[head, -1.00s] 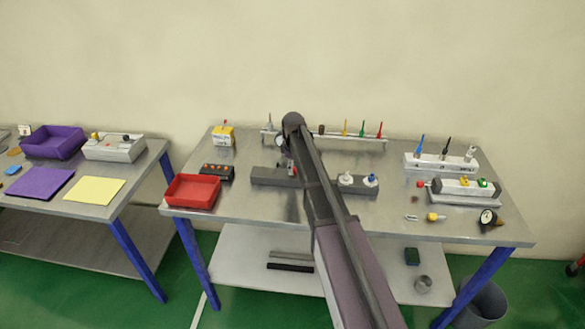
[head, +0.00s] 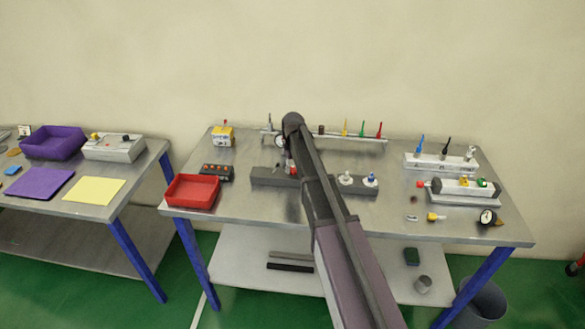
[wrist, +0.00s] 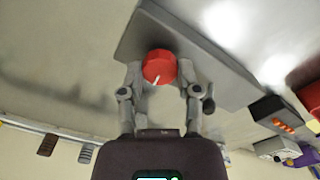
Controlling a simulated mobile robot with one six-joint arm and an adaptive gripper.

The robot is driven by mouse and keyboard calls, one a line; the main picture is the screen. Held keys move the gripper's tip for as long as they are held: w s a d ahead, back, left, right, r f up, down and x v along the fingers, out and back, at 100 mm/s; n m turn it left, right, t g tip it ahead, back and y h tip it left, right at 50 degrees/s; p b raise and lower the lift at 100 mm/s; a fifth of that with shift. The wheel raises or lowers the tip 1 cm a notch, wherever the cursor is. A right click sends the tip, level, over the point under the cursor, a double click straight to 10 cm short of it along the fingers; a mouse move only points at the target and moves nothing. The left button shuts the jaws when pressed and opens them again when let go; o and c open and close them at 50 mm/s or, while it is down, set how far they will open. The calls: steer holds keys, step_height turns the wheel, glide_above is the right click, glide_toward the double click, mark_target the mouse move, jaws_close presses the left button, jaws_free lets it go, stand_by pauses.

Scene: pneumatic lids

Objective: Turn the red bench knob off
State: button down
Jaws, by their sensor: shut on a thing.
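The red bench knob (wrist: 159,65) shows in the wrist view as a faceted round knob with a white pointer mark. It sits on a long grey block (wrist: 205,55). My gripper (wrist: 161,73) has one finger on each side of the knob and is shut on it. In the head view the grey block (head: 262,177) lies across the middle of the bench. My arm covers part of that block and most of my gripper there. A small patch of red shows beside the arm.
A red tray (head: 192,192) and a dark box with orange buttons (head: 217,171) stand left of the block. A rail with coloured tools (head: 362,137) runs behind. The front of the bench is mostly clear.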

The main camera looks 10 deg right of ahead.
steer(key=m, duration=0.5)
steer(key=shift+m, duration=0.4)
steer(key=m, duration=0.5)
steer(key=shift+c, duration=1.5)
jaws_free()
steer(key=shift+n, duration=0.3)
